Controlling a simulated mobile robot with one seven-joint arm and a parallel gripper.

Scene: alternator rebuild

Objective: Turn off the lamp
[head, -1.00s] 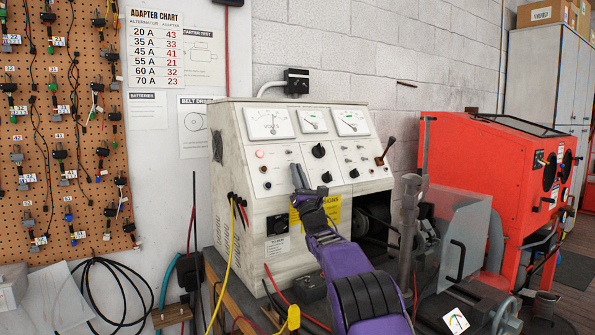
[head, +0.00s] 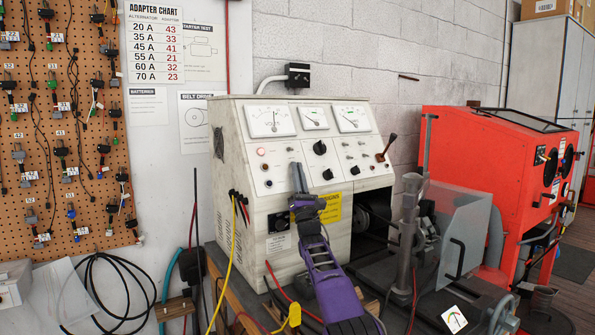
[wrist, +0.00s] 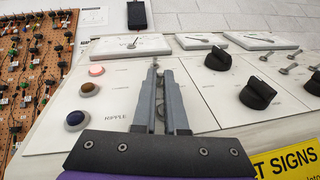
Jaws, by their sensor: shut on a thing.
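A small round lamp (head: 262,151) glows pale pink at the upper left of the tester's white control panel. It also shows lit in the wrist view (wrist: 97,70), above an amber-brown button (wrist: 88,89) and a blue button (wrist: 76,120). My gripper (head: 297,167) is at the panel, right of the lamp and left of the black knobs. In the wrist view its two grey fingers (wrist: 156,68) are nearly together, to the right of the lamp and apart from it. They are shut on a small panel switch, mostly hidden between them.
Black knobs (head: 320,147) and small toggles sit right of my gripper. Three meters (head: 314,118) line the panel top. A yellow cable (head: 230,250) hangs at the tester's left. A clear shield (head: 452,225) and a red cabinet (head: 490,160) stand to the right.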

